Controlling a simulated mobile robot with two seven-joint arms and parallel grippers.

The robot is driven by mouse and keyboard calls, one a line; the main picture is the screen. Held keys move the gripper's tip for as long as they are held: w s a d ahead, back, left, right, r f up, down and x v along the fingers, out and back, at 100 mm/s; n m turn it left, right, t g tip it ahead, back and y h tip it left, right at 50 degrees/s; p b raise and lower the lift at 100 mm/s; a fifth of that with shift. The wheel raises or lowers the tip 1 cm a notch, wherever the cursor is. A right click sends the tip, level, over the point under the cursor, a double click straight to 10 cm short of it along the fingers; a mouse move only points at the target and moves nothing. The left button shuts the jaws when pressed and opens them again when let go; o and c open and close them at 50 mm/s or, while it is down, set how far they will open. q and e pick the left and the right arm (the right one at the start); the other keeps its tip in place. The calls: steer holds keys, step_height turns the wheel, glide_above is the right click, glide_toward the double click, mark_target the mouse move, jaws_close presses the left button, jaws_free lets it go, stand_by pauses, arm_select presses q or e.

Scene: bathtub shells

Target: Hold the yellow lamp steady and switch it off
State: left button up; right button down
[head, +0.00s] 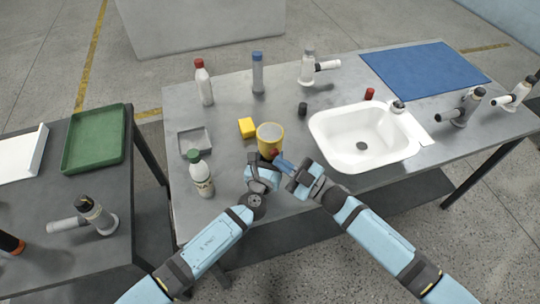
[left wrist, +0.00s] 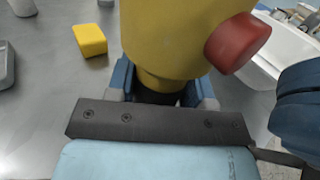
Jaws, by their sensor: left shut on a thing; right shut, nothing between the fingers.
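The yellow lamp (head: 270,136) stands upright on the metal table, left of the white sink. In the left wrist view the yellow lamp (left wrist: 170,35) fills the top middle, with a red knob (left wrist: 237,43) on its right side. My left gripper (left wrist: 165,90) is shut around the lamp's narrower lower part. In the head view my left gripper (head: 264,172) is partly hidden by the wrist. My right gripper (head: 284,163) is shut and empty, its tips close to the red knob. Whether they touch it I cannot tell.
A yellow block (head: 247,128) lies just left of the lamp. A green-capped bottle (head: 201,178) stands by my left arm. A grey tray (head: 184,142), a red-capped bottle (head: 205,85) and a blue-capped bottle (head: 258,75) stand further off. The white sink (head: 322,132) is at right.

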steer(key=shift+s, duration=0.1)
steer(key=s, duration=0.1)
steer(key=s+d, duration=0.1)
steer(key=s, duration=0.1)
steer(key=s+d, duration=0.1)
steer(key=s, duration=0.1)
steer(key=shift+s, duration=0.25)
stand_by(0.4)
arm_select(q)
steer(key=o, duration=1.1)
